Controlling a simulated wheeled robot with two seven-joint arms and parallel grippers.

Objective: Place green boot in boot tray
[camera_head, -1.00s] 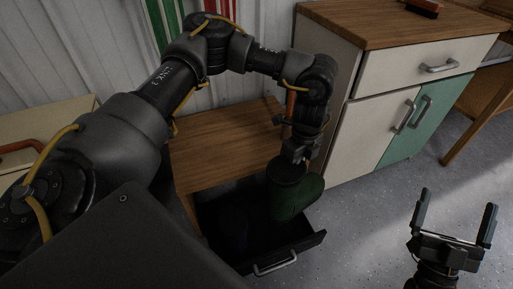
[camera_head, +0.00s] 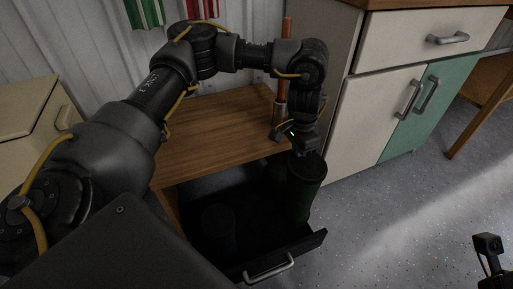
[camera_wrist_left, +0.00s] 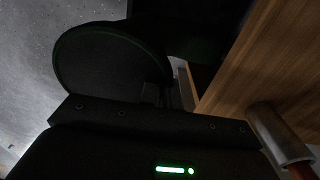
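The dark green boot (camera_head: 302,192) hangs upright, its open top facing up, at the right side of the dark pulled-out drawer (camera_head: 312,241). My left gripper (camera_head: 306,157) points down at the boot's top and is shut on its rim. In the left wrist view the boot's round opening (camera_wrist_left: 105,68) fills the upper left, with the fingers at its edge. Whether the sole touches the drawer floor is too dark to tell. No separate boot tray can be made out. My right gripper (camera_head: 488,255) shows only partly at the lower right edge.
A dim bluish shape (camera_head: 218,226) lies inside the drawer. The wooden cabinet top (camera_head: 215,135) is close behind my left gripper, with an orange-handled item in a metal holder (camera_head: 280,118). A white and green cabinet (camera_head: 372,122) stands right. Floor at right is clear.

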